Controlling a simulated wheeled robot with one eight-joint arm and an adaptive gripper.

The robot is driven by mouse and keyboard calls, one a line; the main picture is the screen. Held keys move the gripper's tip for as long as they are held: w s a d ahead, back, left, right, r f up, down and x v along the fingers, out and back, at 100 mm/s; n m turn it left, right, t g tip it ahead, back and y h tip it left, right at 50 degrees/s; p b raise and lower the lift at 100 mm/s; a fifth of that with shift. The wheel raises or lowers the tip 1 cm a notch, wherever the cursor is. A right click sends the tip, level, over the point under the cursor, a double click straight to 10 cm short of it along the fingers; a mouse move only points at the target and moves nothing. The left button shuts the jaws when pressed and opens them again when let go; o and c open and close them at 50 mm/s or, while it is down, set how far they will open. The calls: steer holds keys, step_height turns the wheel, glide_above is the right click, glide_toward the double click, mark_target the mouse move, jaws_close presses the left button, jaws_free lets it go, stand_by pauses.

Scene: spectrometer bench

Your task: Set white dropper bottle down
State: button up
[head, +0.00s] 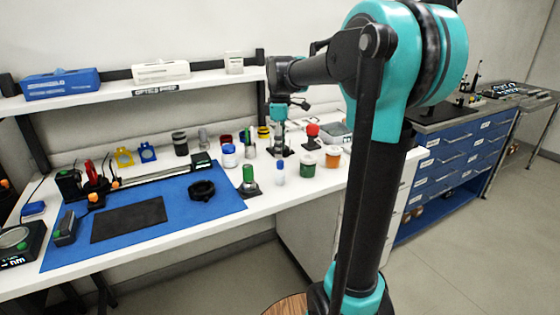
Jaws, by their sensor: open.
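My gripper (281,151) points down over the right part of the white bench, among the bottles near the back. It is small and dark in the head view, and its fingers are open. A small pale bottle with a blue top (280,173) stands upright on the bench, just in front of and below my gripper in the picture. I cannot tell for sure whether it is the white dropper bottle. A wider white jar with a blue lid (229,156) stands further left. Details between my fingers are too small to make out.
A green-topped bottle (249,179), a green jar (307,166), an orange jar (332,158) and a red knob (312,131) stand close by. A blue mat (225,195) with optics parts covers the left. The white bench's front right (275,203) is clear.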

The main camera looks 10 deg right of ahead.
steer(key=shift+r, duration=1.2)
